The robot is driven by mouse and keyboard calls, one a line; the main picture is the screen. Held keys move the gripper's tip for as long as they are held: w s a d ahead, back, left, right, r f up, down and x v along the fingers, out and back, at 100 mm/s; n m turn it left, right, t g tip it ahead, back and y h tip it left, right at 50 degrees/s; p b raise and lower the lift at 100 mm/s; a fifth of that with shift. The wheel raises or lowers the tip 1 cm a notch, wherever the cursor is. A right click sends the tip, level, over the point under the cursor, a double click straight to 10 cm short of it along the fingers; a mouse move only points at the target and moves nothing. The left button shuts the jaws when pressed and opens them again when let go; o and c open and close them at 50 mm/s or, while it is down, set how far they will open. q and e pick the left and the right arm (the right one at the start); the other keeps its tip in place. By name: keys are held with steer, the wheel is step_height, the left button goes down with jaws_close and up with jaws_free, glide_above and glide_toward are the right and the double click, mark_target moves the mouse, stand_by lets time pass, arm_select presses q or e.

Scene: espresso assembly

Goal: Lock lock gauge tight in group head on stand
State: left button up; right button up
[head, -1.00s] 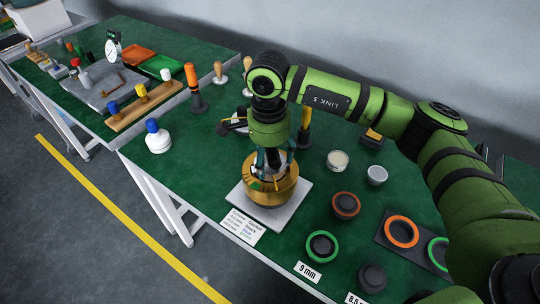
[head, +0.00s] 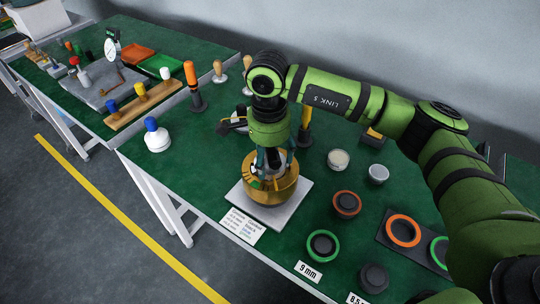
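The brass-coloured group head (head: 270,192) sits on its pale square stand plate (head: 298,206) near the front edge of the green table. My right gripper (head: 272,168) points straight down into its open top, with dark fingers on either side of a small grey part. The lock gauge cannot be made out clearly; the fingers and the brass rim hide whatever is inside. I cannot tell how firmly the fingers are closed. My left gripper is not in view.
A printed card (head: 241,225) lies at the plate's front left. Green-ringed (head: 322,246) and orange-ringed (head: 346,204) parts lie to the right. A white jar with a blue knob (head: 157,137) stands at the left. A black-based orange-handled tool (head: 194,88) stands behind.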

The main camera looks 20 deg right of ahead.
steer(key=shift+f+b, duration=0.25)
steer(key=shift+b, duration=0.15)
steer(key=shift+f+m+b, duration=0.2)
steer(key=shift+m+b, duration=0.25)
steer(key=shift+m, duration=0.55)
steer(key=m, duration=0.3)
steer(key=shift+b, duration=0.35)
steer(key=m, duration=0.5)
steer(key=shift+b, duration=0.3)
steer(key=o, duration=1.8)
steer(key=shift+w+r, duration=0.1)
steer(key=shift+c, duration=0.2)
